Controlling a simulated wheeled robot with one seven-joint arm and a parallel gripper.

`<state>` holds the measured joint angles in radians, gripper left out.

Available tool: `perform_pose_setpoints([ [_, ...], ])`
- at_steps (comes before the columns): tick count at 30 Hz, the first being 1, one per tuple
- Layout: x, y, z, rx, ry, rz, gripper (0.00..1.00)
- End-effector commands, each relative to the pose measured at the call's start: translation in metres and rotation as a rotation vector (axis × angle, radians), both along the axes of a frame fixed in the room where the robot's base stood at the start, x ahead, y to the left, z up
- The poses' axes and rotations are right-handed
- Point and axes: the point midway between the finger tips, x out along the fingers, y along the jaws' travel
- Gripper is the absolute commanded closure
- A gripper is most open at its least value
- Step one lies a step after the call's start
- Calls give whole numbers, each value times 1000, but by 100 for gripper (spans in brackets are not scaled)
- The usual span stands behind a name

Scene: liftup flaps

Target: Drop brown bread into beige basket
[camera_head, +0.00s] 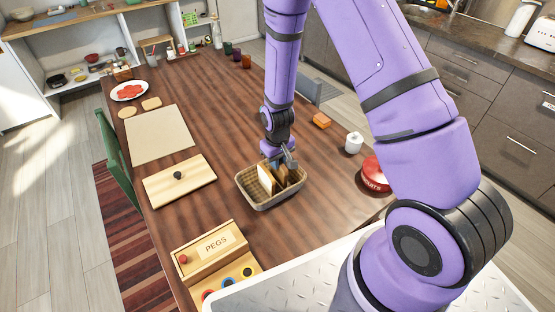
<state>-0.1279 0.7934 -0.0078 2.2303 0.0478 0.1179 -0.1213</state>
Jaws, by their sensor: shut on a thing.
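The beige basket (262,201) stands on the wooden table below my arm. Slices of bread, one with a pale face and brown crust (267,179), stand on edge inside it. My gripper (284,168) points down at the basket's far right part, with its fingers at or just inside the rim. It is shut on a brown slice (281,174), which is partly hidden by the fingers. I cannot tell whether the slice touches the basket floor.
A red tin (373,176), a white jar (354,143) and an orange block (322,121) stand to the right. The table's far middle is clear.

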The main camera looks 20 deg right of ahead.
Motion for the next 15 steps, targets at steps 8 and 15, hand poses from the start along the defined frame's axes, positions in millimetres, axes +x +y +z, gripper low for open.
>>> perform_pose_setpoints([
  [8,0,0,-4,0,0,0,77],
  [15,0,0,-4,0,0,0,60],
])
